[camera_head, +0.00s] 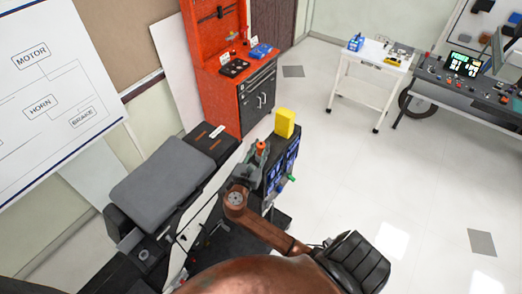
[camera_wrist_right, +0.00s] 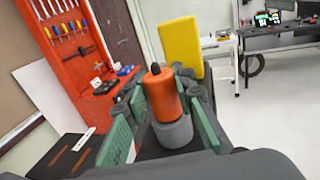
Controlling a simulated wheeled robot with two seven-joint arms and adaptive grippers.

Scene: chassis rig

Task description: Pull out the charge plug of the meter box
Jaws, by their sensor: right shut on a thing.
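The charge plug (camera_head: 260,146) is a small orange cylinder at the top of the meter box (camera_head: 277,172), a dark box with blue display faces. In the right wrist view the plug (camera_wrist_right: 161,95) stands upright with a dark tip and a grey collar (camera_wrist_right: 174,133) below it. My right gripper (camera_head: 257,156) comes from below in the head view and is shut on the plug. Its green-padded fingers lie on both sides of it in the right wrist view. The plug's lower end is hidden, so I cannot tell how deep it sits. My left gripper is not in view.
A yellow block (camera_head: 284,122) stands close behind the plug. A dark grey seat pad (camera_head: 165,180) lies to the left. A red tool cabinet (camera_head: 222,85) and a white table (camera_head: 372,68) stand farther back. Open floor lies to the right.

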